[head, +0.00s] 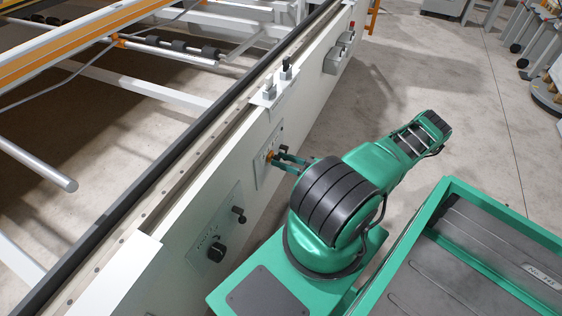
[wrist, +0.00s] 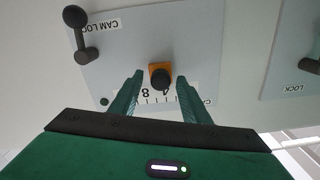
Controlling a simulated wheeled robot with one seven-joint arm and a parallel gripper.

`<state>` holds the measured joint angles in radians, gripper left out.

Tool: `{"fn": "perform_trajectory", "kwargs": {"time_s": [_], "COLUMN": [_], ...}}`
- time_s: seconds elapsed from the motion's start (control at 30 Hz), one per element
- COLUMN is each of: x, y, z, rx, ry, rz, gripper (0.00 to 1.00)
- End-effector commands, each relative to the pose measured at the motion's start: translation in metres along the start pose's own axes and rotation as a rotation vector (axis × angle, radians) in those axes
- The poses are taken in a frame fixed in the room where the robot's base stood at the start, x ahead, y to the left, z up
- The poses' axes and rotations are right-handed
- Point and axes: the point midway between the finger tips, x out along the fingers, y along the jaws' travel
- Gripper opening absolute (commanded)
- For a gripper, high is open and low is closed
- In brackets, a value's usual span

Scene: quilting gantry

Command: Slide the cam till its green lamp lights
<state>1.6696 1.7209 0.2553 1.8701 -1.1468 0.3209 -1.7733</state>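The cam is a small orange block (wrist: 153,68) with a black round knob (wrist: 161,80) on a pale grey panel (wrist: 120,60), beside a printed scale. In the head view the orange cam (head: 269,155) shows on the white beam's side. My gripper (head: 283,160) reaches to this panel from the right. In the wrist view its two green fingers (wrist: 159,84) are apart, one each side of the knob, with gaps and nothing held. A small dark green dot (wrist: 103,101), perhaps the lamp, sits left of the scale and looks unlit.
Another panel with a black knob (head: 216,253) and a lever (head: 239,214) is nearer on the beam (head: 190,195). A bracket with black-topped parts (head: 274,92) stands above the cam panel. A green-rimmed tray (head: 447,190) is at lower right.

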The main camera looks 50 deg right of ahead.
Motion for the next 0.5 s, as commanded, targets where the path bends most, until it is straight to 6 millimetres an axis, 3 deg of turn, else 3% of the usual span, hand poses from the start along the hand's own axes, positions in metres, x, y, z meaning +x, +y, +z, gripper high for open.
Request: {"fn": "perform_trajectory", "kwargs": {"time_s": [0.03,0.17,0.5], "x": [0.000,0.000,0.000], "y": [0.000,0.000,0.012], "z": [0.000,0.000,-0.003], "rx": [0.000,0.000,-0.002], "ry": [0.000,0.000,0.001], "rz": [0.000,0.000,-0.001], "gripper": [0.31,0.00,0.00]}}
